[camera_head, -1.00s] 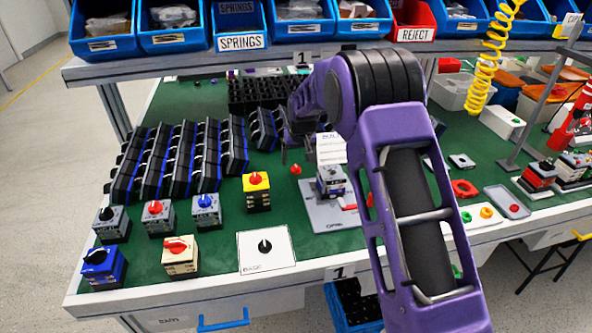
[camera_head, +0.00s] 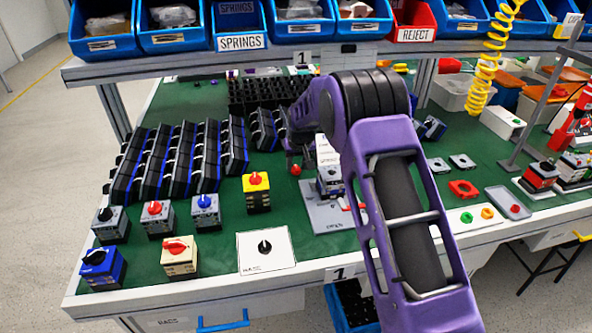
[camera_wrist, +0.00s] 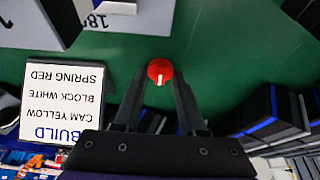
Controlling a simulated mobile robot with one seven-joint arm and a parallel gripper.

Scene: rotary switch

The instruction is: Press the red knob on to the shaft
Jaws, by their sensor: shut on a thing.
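A small red knob with a white pointer line (camera_wrist: 160,74) sits between the two fingertips of my gripper (camera_wrist: 160,70) in the wrist view, and the fingers are shut on it. In the head view a red knob (camera_head: 296,170) shows just below my gripper, left of the fixture; whether it touches the mat is unclear. The grey switch body (camera_head: 330,182) stands on a grey plate (camera_head: 324,217), right and in front of the knob. Its shaft is too small to make out, and my arm hides part of the plate.
A white build card (camera_wrist: 60,95) stands close beside my gripper. Black-and-blue housings (camera_head: 190,160) fill the mat to the left. Finished switches with coloured knobs (camera_head: 180,257) stand at the front left. A white card with a black knob (camera_head: 265,249) lies at the front.

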